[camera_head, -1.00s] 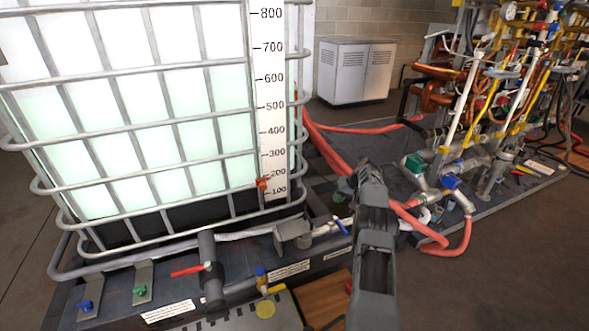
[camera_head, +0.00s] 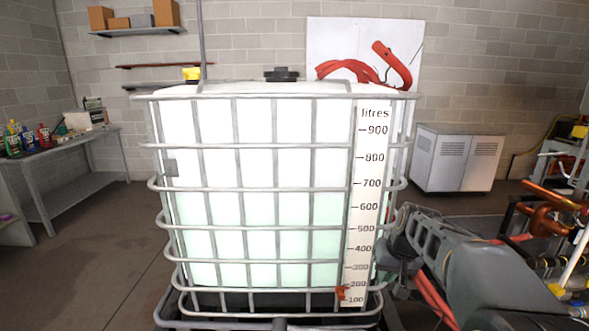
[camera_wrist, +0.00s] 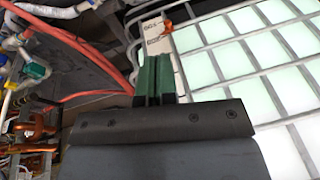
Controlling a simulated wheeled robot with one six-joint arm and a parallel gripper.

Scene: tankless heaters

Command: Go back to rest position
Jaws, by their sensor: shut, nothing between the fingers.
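My gripper (camera_wrist: 155,76) shows in the wrist view with its two green fingers together and nothing between them. It points toward the caged water tank (camera_wrist: 225,60), close to the tank's scale corner. In the head view my arm reaches in from the lower right. Its end lies beside the lower right corner of the tank (camera_head: 250,180); the fingertips are hard to make out there. The tank is white and translucent, inside a grey metal cage. A litre scale (camera_head: 366,190) runs down its right side, with a red pointer (camera_head: 341,291) near the bottom.
Orange-red hoses (camera_wrist: 105,50) and pipework with valves (camera_wrist: 30,70) lie left of the gripper in the wrist view. A white cabinet (camera_head: 455,160) stands back right. A bench (camera_head: 95,165) stands at the left wall. Floor is open between bench and tank.

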